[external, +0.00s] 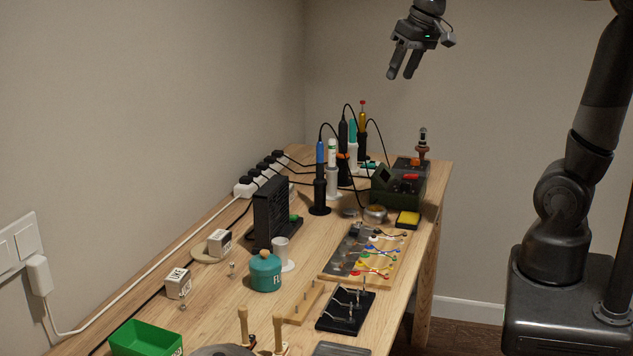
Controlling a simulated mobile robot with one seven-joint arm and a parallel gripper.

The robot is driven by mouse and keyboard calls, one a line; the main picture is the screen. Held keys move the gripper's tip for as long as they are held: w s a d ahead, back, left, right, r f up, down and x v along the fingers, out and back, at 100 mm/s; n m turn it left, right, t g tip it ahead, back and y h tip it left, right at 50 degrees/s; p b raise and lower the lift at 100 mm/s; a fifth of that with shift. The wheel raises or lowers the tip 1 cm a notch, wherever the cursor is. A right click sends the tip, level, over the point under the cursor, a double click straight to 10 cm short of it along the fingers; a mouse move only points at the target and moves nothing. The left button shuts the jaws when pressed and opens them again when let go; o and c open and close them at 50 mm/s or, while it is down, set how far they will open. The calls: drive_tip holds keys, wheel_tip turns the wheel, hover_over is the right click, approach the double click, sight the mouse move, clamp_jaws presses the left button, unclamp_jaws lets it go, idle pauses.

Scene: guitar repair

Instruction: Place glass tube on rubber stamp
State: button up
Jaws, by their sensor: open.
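My gripper (400,75) is open and empty, high in the air above the back of the bench, well clear of everything on it. A small clear piece (231,269), which looks like a glass tube, stands beside the round base of a white box. A similar small piece (183,307) is near the other white box. I cannot tell which is the task's tube. The rubber stamp is not certain: a brown, dark-topped upright piece (422,146) at the back right may be it. Two wooden-handled pieces (243,326) (279,332) stand at the front.
The wooden bench (222,291) carries a black fan-like unit (272,207), a teal jar (264,271), tall iron stands (320,183), a green toolbox (397,189) and a wiring board (365,252). A green bin (147,339) is front left. Cables cross the back.

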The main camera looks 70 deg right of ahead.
drive_tip(key=s+a+f+n, duration=0.2)
drive_tip(key=s+a+f, duration=0.2)
drive_tip(key=s+a, duration=0.1)
drive_tip(key=s+a+f+n+t, duration=0.1)
drive_tip(key=s+a+f+n, duration=0.2)
drive_tip(key=s, duration=0.5)
drive_tip(key=shift+a+f+y, duration=0.3)
drive_tip(key=shift+a+f, duration=0.25)
drive_tip(key=shift+a, duration=0.45)
